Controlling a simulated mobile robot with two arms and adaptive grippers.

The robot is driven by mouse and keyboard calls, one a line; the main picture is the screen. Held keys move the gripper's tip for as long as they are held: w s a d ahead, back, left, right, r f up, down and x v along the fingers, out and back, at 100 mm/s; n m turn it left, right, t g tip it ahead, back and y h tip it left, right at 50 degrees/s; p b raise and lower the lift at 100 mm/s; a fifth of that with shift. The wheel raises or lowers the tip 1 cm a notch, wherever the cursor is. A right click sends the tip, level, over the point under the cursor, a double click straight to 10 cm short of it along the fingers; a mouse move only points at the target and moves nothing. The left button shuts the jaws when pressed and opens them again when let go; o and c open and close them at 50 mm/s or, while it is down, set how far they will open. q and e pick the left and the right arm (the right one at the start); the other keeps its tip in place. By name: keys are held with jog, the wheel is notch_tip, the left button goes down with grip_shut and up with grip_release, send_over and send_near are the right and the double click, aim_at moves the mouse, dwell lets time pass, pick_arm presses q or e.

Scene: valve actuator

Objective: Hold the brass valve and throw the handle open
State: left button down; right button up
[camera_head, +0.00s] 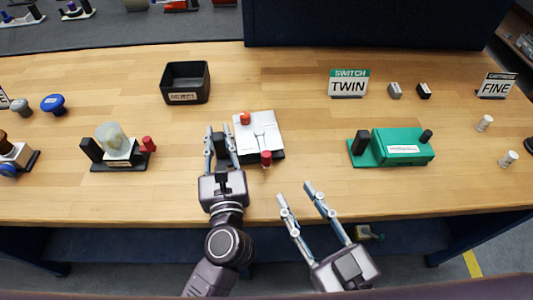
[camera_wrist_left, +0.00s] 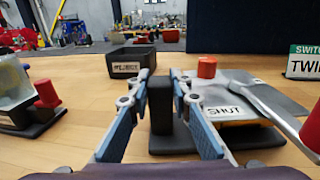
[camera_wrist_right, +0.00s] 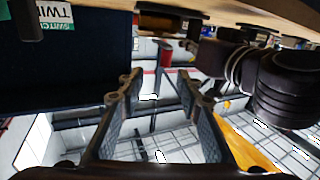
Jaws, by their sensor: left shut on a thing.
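The valve (camera_head: 260,134) sits mid-table, with a silver top plate, a red knob (camera_head: 245,118) and a lever handle ending in a red grip (camera_head: 266,157). In the left wrist view the plate reads "SHUT" (camera_wrist_left: 228,111), and a strip of brass (camera_wrist_left: 243,123) shows beneath it. My left gripper (camera_head: 220,134) is at the valve's left side, shut on its upright black post (camera_wrist_left: 160,103). My right gripper (camera_head: 308,190) is open and empty, in front of and to the right of the valve, near the table's front edge. The red grip also shows in the right wrist view (camera_wrist_right: 165,55).
A black "REJECT" bin (camera_head: 186,82) stands behind the valve to the left. A fixture with a pale rounded body (camera_head: 113,142) is at left, a green unit (camera_head: 402,147) at right. A "SWITCH TWIN" sign (camera_head: 349,84) stands at the back. Bare table separates valve and green unit.

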aim_at(269, 160)
jog(key=shift+m, duration=0.3)
jog(key=x, duration=0.8)
jog(key=a+x, duration=0.1)
jog(key=x, duration=0.3)
jog(key=shift+s+a+r, duration=0.1)
jog(key=shift+s+r, duration=0.05)
jog(key=shift+s, duration=0.1)
jog(key=shift+c, duration=0.6)
grip_shut()
